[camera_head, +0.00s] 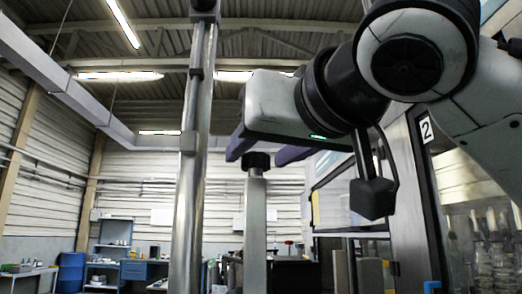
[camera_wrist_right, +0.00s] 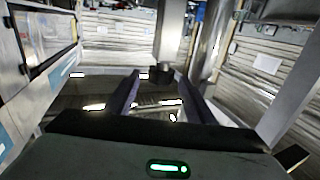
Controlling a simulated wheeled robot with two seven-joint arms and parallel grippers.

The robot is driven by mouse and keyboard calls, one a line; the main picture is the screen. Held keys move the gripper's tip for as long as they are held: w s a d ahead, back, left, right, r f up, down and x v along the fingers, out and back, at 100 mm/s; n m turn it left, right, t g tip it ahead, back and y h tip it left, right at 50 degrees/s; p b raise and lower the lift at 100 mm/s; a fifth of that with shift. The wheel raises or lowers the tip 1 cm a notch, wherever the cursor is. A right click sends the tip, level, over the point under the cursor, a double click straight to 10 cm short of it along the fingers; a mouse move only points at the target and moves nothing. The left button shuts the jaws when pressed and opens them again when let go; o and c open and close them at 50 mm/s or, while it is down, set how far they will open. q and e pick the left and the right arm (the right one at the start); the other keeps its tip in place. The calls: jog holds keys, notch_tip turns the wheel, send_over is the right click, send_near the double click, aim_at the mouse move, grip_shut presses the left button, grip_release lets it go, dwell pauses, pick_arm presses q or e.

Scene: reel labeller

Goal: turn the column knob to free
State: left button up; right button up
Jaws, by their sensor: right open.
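The column knob (camera_head: 257,160) is a small dark knob on top of a grey metal column (camera_head: 255,215). My right gripper (camera_head: 262,155) is open, with its two purple fingers spread to either side of the knob in the head view. In the right wrist view the knob (camera_wrist_right: 160,74) shows between the tips of the open right gripper (camera_wrist_right: 157,80). I see no clear contact between fingers and knob. The knob's pointer or marking cannot be made out. My left gripper is not in view.
A tall shiny metal post (camera_head: 190,190) stands just left of the knob. A glazed cabinet (camera_head: 470,215) marked 2 stands at the right. A blue workbench (camera_head: 140,270) and a blue barrel (camera_head: 71,272) are far back at the left.

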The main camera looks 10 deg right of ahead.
jog(key=c, duration=1.1)
jog(key=shift+o, duration=0.2)
jog(key=shift+d+y, duration=0.1)
jog(key=shift+y, duration=0.2)
jog(key=n+y, duration=0.1)
jog(key=n+g+y, duration=0.1)
jog(key=y, duration=0.1)
jog(key=d+n+g+y, duration=0.1)
jog(key=shift+w+n+y, duration=0.3)
jog(key=shift+n+y, duration=0.1)
jog(key=shift+w+d+n+g+y, duration=0.15)
jog(key=shift+w+n+g+y, duration=0.2)
jog(key=shift+n+g+y, duration=1.5)
jog(key=shift+w+d+n+g+y, duration=0.15)
jog(key=shift+w+n+g+y, duration=0.45)
jog(key=shift+n+g, duration=2.1)
jog(key=shift+w+d+n+g+y, duration=0.15)
jog(key=shift+n+g+y, duration=1.2)
jog(key=shift+g, duration=2)
jog(key=shift+w+n+g, duration=0.15)
jog(key=shift+n+g, duration=0.45)
jog(key=shift+g, duration=0.6)
